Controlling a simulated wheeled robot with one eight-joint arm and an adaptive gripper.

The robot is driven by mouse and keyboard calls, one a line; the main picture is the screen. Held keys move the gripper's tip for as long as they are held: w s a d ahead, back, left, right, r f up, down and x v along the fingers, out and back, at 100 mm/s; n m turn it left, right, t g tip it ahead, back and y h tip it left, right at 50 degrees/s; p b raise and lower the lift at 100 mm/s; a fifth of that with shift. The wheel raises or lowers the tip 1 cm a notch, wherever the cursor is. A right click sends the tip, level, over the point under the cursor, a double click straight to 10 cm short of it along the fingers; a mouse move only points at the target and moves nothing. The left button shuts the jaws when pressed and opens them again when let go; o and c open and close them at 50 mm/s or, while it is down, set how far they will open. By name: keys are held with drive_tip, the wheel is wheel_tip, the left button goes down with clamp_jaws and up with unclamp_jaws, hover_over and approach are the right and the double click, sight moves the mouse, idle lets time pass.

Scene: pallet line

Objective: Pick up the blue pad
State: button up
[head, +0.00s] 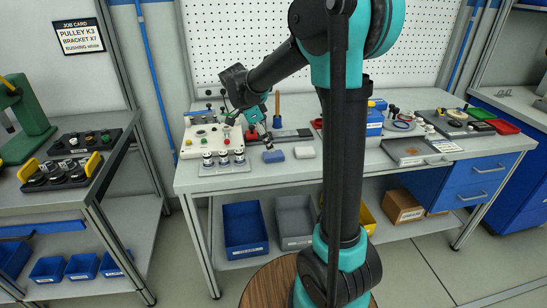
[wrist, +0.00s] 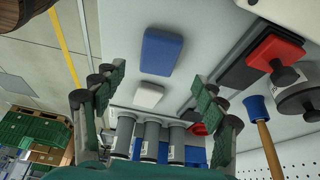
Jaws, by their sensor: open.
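The blue pad (head: 274,156) lies flat on the grey workbench, near its front edge, left of a white pad (head: 305,152). In the wrist view the blue pad (wrist: 162,51) is fully visible ahead of the fingertips, and the white pad (wrist: 148,94) shows between the fingers. My gripper (head: 257,134) is above the bench, behind and left of the blue pad in the head view. Its green-padded fingers (wrist: 159,82) are apart with nothing between them. The gripper is apart from the blue pad.
A white control box (head: 205,138) and a tray with metal cylinders (head: 223,165) stand left of the pad. A red block on a dark plate (wrist: 274,50) and a blue-headed mallet (wrist: 256,108) are nearby. The bench front edge is close; bare bench surrounds the pad.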

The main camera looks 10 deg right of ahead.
sight(273, 154)
drive_tip(key=shift+x, duration=2.7)
drive_tip(key=shift+s+a, duration=0.15)
drive_tip(key=shift+c, duration=0.3)
drive_tip(key=c, duration=1)
wheel_tip(273, 154, up, 20)
